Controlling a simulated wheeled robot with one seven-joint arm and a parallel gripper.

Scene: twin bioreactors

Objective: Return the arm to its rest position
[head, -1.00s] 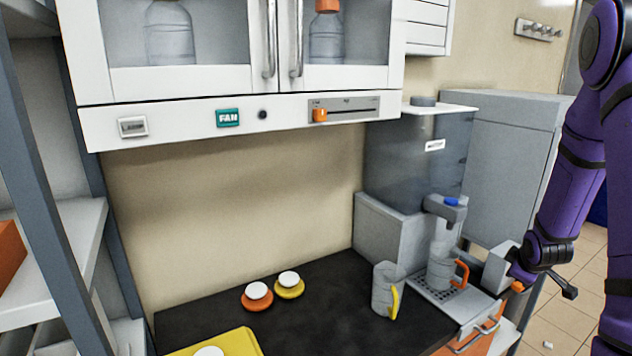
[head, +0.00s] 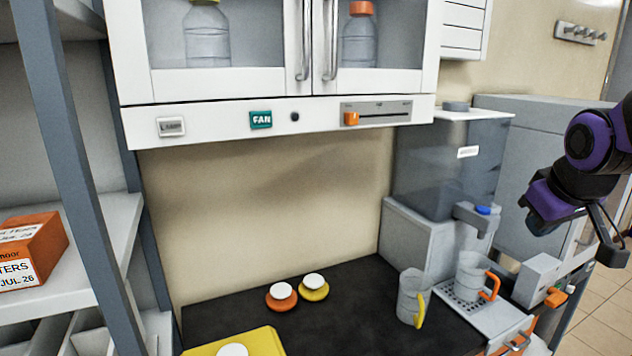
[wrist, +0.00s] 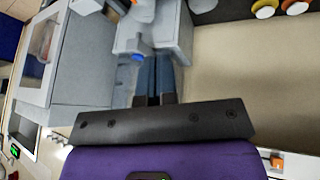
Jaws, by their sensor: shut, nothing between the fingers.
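My arm (head: 590,140) is folded at the right edge of the head view, in the air in front of the grey cabinet. My gripper (wrist: 155,65) shows in the wrist view with its two dark fingers together and nothing between them. It is apart from the dispenser and the mugs. The water dispenser with a blue-topped tap (head: 478,212) stands left of the arm. A mug with an orange handle (head: 470,275) is on the drip grid under the tap. A mug with a yellow handle (head: 409,295) stands on the black counter (head: 360,285).
A wall cabinet (head: 270,125) with glass doors hangs over the counter. Orange (head: 280,298) and yellow (head: 314,290) round items with white tops sit on the counter near a yellow tray (head: 250,340). A shelf with an orange box (head: 35,250) is at the left. Floor (head: 605,310) shows at right.

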